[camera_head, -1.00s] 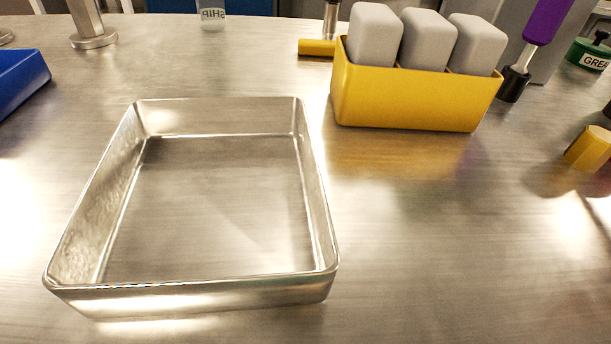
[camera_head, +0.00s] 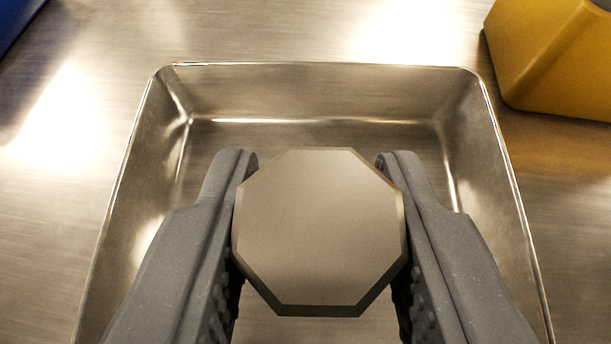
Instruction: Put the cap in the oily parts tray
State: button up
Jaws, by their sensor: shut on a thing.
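My gripper (camera_head: 318,185) is shut on a grey-brown octagonal cap (camera_head: 318,230), with one dark grey finger on each side of it. The cap's flat face is turned toward the camera. A shiny metal tray (camera_head: 325,75), empty where I can see into it, lies behind and around the cap in the picture. The cap and fingers appear over the tray's inside and hide much of its floor and its near rim. I cannot tell how high the cap is above the floor.
A yellow holder (camera_head: 555,60) stands on the metal table just beyond the tray's far right corner. A blue edge (camera_head: 15,18) shows at the top left. The table (camera_head: 45,230) is bare left of the tray.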

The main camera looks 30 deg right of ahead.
aim_at(316, 264)
notch_tip(316, 264, down, 4)
jog(key=shift+r+b, duration=0.15)
jog(key=shift+b, duration=0.35)
jog(key=shift+r, duration=0.1)
jog(key=o, duration=1)
jog(key=shift+r, duration=0.1)
jog(key=p+v, duration=0.1)
jog(key=v, duration=0.9)
jog(key=shift+s+a+r, duration=0.2)
jog(key=shift+s+r, duration=0.05)
jog(key=shift+s, duration=0.05)
jog(key=shift+s+a+r+p, duration=0.2)
jog(key=shift+s+p, duration=0.1)
jog(key=shift+s, duration=0.25)
